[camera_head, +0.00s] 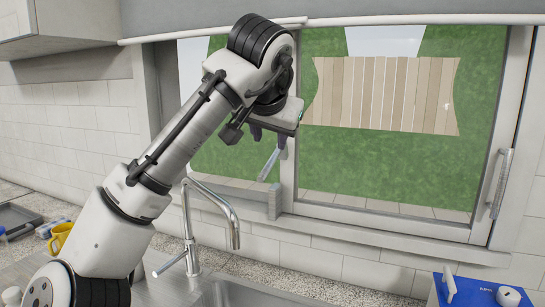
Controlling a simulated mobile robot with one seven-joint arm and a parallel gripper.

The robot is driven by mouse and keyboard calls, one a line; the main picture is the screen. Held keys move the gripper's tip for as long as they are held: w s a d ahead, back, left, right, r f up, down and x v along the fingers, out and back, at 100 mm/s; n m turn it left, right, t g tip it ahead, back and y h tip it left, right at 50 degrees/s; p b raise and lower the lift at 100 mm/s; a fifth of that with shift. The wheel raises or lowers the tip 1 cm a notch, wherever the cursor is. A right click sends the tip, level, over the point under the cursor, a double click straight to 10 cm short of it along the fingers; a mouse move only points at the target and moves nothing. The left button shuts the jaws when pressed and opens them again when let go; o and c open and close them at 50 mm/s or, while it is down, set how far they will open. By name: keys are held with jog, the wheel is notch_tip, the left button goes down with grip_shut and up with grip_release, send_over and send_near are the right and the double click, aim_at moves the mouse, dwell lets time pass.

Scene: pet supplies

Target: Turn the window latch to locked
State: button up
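The window (380,165) has a grey frame with a middle post. A slim silvery lever (269,165), which looks like the latch, stands tilted at this post, its top leaning right. A grey block (274,202) sits on the post just below it. My gripper (269,141) points down right above the lever's upper end. Its two dark fingers look apart, with the lever's top close to or between them. I cannot tell whether they touch it. My wrist hides part of the post above.
A metal handle (501,184) is on the window's right frame. A tall chrome faucet (211,215) rises from the sink (250,294) below my gripper. A yellow mug (60,238) is at left.

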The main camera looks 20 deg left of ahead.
aim_at(272, 159)
jog(key=p+x, duration=0.3)
jog(key=x, duration=0.8)
grip_shut()
